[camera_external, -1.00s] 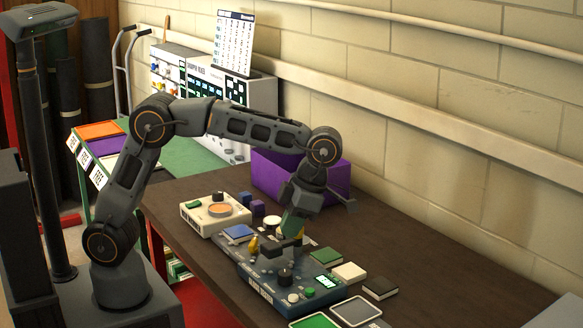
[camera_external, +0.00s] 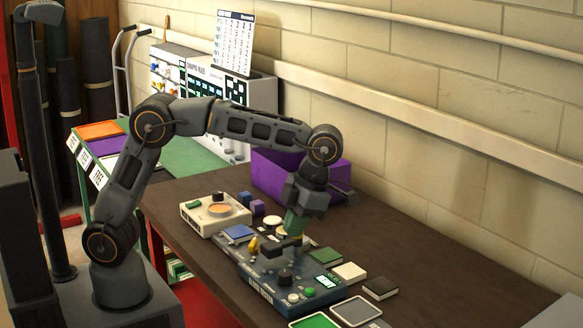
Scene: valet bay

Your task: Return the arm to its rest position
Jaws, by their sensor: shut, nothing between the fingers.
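My arm (camera_external: 258,130) reaches from its base at the lower left over the dark brown table, bent at the elbow, with its wrist pointing down. My gripper (camera_external: 284,247) is low over the blue-grey control box (camera_external: 262,288), near the box's back part. It is shut and holds nothing. I cannot tell whether the fingers touch the box. A yellow piece (camera_external: 253,244) shows just left of the fingers.
A purple bin (camera_external: 268,178) stands behind the wrist, close to the wall. A cream box with an orange disc (camera_external: 220,210) is to the left. Several small blocks and trays, including a green-topped tray (camera_external: 314,321), lie around the control box.

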